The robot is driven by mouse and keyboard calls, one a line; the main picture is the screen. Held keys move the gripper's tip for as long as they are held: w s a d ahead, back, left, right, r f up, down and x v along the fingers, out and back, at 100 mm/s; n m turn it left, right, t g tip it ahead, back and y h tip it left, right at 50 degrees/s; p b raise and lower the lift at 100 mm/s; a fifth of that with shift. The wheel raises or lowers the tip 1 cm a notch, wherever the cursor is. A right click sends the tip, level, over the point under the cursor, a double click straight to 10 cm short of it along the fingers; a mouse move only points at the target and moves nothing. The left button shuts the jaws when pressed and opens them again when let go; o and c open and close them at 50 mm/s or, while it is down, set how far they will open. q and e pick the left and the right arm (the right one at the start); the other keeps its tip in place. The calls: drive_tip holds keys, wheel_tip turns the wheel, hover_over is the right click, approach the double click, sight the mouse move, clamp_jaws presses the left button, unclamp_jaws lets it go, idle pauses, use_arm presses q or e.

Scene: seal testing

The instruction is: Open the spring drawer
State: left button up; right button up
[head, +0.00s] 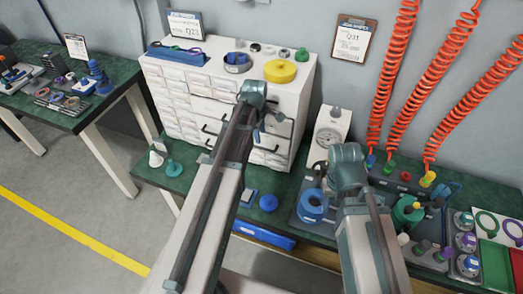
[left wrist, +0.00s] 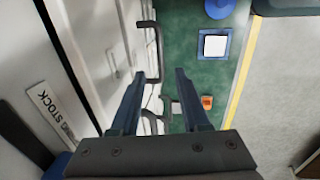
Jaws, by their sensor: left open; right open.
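The white drawer cabinet (head: 178,88) stands on the green bench against the wall. Its small drawers and its wider drawers with dark bar handles look closed; I cannot tell which is the spring drawer. My left gripper is at the cabinet's lower right front, mostly hidden by my arm in the head view. In the left wrist view, my left gripper (left wrist: 157,88) is open, with its fingers apart near the drawer fronts. One dark handle (left wrist: 155,42) is ahead of it; another is partly between the fingers. It holds nothing visible. My right gripper is hidden behind my right arm.
A yellow disc (head: 280,71) and small parts lie on the cabinet top. A white gauge (head: 325,138) stands to its right. A blue round part (head: 268,203) and a blue tray (head: 264,234) are in front. Orange coiled hoses (head: 392,75) hang at right.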

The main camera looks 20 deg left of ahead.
sight(262, 148)
use_arm(q)
drive_tip(key=f+b, duration=0.2)
drive_tip(key=w+f+b, duration=0.1)
drive_tip(key=f+b, duration=0.1)
drive_tip(key=f, duration=0.1)
drive_tip(key=f+b, duration=0.3)
drive_tip(key=shift+w+f, duration=0.1)
drive_tip(key=shift+w, duration=0.15)
clamp_jaws()
idle(1.1)
